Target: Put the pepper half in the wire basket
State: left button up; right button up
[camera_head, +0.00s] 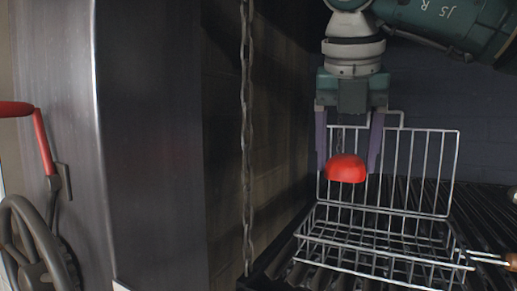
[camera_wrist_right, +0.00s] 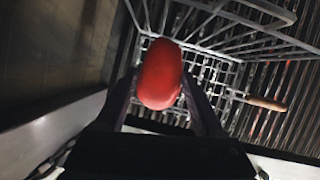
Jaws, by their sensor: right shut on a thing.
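The red pepper half (camera_head: 346,168) is between the fingers of my right gripper (camera_head: 348,160) in the head view, rounded side up. The gripper points down and is shut on it. The pepper half also shows in the right wrist view (camera_wrist_right: 160,74), with a finger on either side. The wire basket (camera_head: 388,215) stands open on the grill, its lid raised at the back. The gripper holds the pepper half above the basket, in front of the raised lid in the head view. In the right wrist view the basket (camera_wrist_right: 212,62) lies beyond the pepper half. My left gripper is not in view.
Dark grill bars (camera_head: 487,205) lie under and around the basket. A chain (camera_head: 247,140) hangs to the left of the basket. A steel post and a hand wheel (camera_head: 32,245) with a red crank handle stand at the left. The basket's wooden handle (camera_wrist_right: 266,103) points right.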

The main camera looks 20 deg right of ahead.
jog(key=shift+f+b, duration=3.45)
jog(key=shift+f, duration=1.55)
jog(key=o, duration=1.4)
jog(key=shift+r, duration=0.1)
notch_tip(320, 180, up, 9)
jog(key=p, duration=0.6)
jog(key=shift+p, duration=0.4)
